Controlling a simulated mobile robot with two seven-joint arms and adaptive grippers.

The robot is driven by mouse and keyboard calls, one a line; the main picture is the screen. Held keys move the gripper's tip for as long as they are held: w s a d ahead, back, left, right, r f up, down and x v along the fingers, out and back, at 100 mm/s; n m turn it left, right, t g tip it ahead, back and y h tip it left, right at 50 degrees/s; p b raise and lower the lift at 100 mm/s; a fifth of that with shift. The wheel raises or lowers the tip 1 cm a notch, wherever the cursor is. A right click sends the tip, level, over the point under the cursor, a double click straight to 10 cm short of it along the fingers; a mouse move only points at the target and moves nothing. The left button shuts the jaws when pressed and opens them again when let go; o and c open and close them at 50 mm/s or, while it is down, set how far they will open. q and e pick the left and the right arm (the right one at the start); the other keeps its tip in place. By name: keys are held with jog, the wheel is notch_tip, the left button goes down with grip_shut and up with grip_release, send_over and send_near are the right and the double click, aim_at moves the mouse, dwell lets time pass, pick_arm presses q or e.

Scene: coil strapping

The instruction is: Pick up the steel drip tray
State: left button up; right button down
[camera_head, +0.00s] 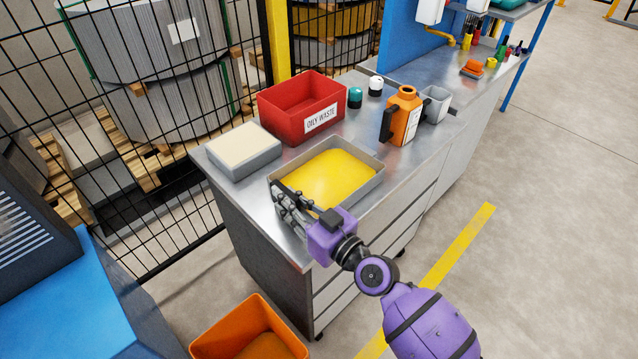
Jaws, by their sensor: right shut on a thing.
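The steel drip tray (368,189) is a shallow rectangular metal tray with a yellow layer inside. It sits on the steel worktop, near its front edge. My right gripper (280,189) comes in from the lower right and is shut on the tray's near left wall. Its fingers hide part of that wall. I cannot tell whether the tray is lifted at all. My left gripper is not in view.
A red "OILY WASTE" bin (290,120) stands behind the tray, and a grey box with a cream top (243,168) stands to its left. An orange jug (403,115) and grey container (436,105) stand to the right. An orange bin (215,345) stands below on the floor.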

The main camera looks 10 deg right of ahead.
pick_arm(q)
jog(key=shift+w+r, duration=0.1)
pick_arm(e)
jog(key=shift+r, duration=0.15)
jog(key=shift+r, duration=0.15)
